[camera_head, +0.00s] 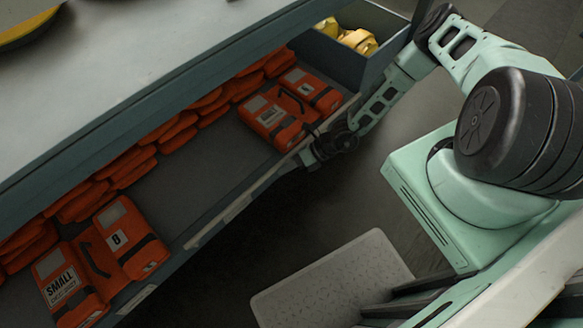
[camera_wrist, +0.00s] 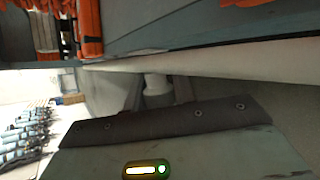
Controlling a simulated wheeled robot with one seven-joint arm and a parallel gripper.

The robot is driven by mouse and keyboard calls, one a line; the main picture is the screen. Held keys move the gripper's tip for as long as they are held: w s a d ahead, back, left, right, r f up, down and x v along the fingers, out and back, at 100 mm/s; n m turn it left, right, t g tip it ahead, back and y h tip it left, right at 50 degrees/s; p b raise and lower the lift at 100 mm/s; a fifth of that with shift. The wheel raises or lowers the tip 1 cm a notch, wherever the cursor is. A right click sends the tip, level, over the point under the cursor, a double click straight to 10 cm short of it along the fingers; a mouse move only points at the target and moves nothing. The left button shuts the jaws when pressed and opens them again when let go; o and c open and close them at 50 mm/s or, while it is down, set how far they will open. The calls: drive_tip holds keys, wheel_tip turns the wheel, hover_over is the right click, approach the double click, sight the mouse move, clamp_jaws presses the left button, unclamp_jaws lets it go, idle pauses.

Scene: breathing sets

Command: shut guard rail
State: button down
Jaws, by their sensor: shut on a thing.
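The guard rail (camera_head: 262,184) is a thin pale bar along the front edge of the lower shelf in the head view. It crosses the wrist view as a long pale bar (camera_wrist: 225,76). My gripper (camera_head: 318,153) is at the rail's upper right part, beside the orange packs, and is shut on the rail. The fingertips are small and dark in the head view, so the exact grip is hard to see. Whether the rail is fully shut cannot be told.
Orange packs, one marked SMALL (camera_head: 62,285) and another pack (camera_head: 272,118), lie on the shelf (camera_head: 205,160). An open blue-grey drawer (camera_head: 372,72) with yellow items stands above my gripper. A pale perforated panel (camera_head: 335,280) is below. Dark floor lies in front.

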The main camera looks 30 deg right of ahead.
drive_tip(key=shift+w+a+r, duration=0.2)
drive_tip(key=shift+w+r, duration=0.05)
drive_tip(key=shift+w, duration=0.3)
drive_tip(key=shift+w+a+r, duration=0.15)
drive_tip(key=shift+w+r, duration=0.1)
drive_tip(key=shift+w, duration=0.35)
drive_tip(key=c, duration=1.4)
unclamp_jaws()
drive_tip(key=shift+c, duration=0.2)
drive_tip(key=v, duration=1.7)
drive_tip(key=shift+s+d, duration=0.25)
drive_tip(key=shift+s, duration=0.05)
drive_tip(key=shift+f, duration=0.15)
